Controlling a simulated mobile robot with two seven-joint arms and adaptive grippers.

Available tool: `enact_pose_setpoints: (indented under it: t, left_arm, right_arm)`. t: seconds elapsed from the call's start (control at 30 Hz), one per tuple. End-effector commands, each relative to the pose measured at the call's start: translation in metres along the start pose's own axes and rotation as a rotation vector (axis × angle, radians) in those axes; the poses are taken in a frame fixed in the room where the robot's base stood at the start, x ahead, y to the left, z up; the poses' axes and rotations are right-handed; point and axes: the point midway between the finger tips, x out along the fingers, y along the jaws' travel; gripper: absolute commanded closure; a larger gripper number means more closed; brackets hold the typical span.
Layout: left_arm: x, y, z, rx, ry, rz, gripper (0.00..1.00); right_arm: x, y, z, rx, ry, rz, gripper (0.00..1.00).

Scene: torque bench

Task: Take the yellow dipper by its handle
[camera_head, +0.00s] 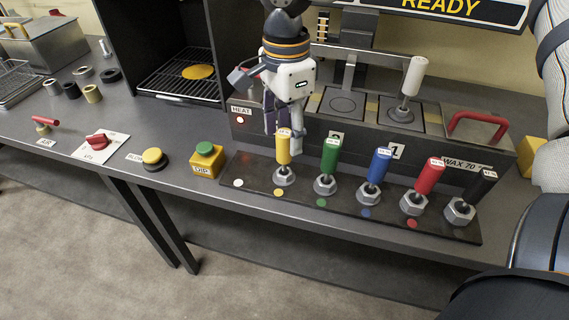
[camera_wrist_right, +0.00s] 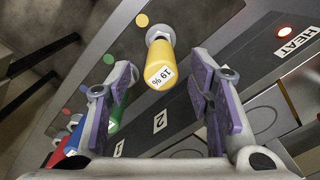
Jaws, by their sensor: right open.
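The yellow dipper (camera_head: 283,148) stands upright in a hex-nut holder at the left end of the dark dipper rack (camera_head: 258,183). My right gripper (camera_head: 284,128) points down at the top of its handle, with fingers open. In the right wrist view the yellow handle (camera_wrist_right: 160,62) shows its "19 %" label and lies between the two spread purple-padded fingers, with a gap on each side. Whether the fingertips reach below the handle's top is hard to tell. My left gripper is not in view.
Green (camera_head: 330,154), blue (camera_head: 379,164), red (camera_head: 429,176) and black (camera_head: 482,185) dippers stand in a row to the right. The wax unit (camera_head: 325,138) with a HEAT lamp is right behind. A yellow DIP button box (camera_head: 207,160) sits to the left.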

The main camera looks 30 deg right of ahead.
Motion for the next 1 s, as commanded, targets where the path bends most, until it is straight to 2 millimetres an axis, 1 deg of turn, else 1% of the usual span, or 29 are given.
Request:
enact_pose_setpoints:
  t: [0.07,0.2,0.3,0.37,0.53,0.57,0.6,0.67,0.7,0.77,1.0]
  left_arm:
    - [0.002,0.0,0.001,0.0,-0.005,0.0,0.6]
    - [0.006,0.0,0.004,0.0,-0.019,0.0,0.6]
    - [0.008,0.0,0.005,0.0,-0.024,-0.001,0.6]
    - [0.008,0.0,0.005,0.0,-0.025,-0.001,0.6]
    - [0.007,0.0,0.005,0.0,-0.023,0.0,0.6]
    - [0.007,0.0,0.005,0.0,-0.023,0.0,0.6]
    - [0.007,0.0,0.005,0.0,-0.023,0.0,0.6]
    - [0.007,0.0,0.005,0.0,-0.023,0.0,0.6]
    - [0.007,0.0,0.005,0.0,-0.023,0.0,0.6]
    - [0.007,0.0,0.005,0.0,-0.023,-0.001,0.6]
    - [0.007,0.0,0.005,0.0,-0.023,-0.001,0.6]
  right_arm:
    - [0.01,0.0,0.001,-0.001,0.002,0.002,0.53]
    - [0.039,-0.001,0.005,-0.002,0.002,0.004,0.53]
    - [0.052,-0.001,0.005,-0.001,0.001,0.001,0.53]
    - [0.055,-0.001,0.004,-0.001,0.001,-0.001,0.53]
    - [0.055,-0.001,0.005,-0.001,0.0,-0.004,0.53]
    - [0.054,-0.001,0.005,-0.001,0.0,-0.005,0.55]
    - [0.054,-0.001,0.005,-0.001,0.0,-0.005,0.64]
    - [0.054,-0.001,0.005,-0.001,0.0,-0.004,0.77]
    - [0.054,-0.001,0.005,-0.001,0.0,-0.004,0.86]
    - [0.054,-0.001,0.005,0.0,0.0,-0.004,1.0]
    - [0.054,-0.001,0.005,0.0,0.0,-0.004,1.0]
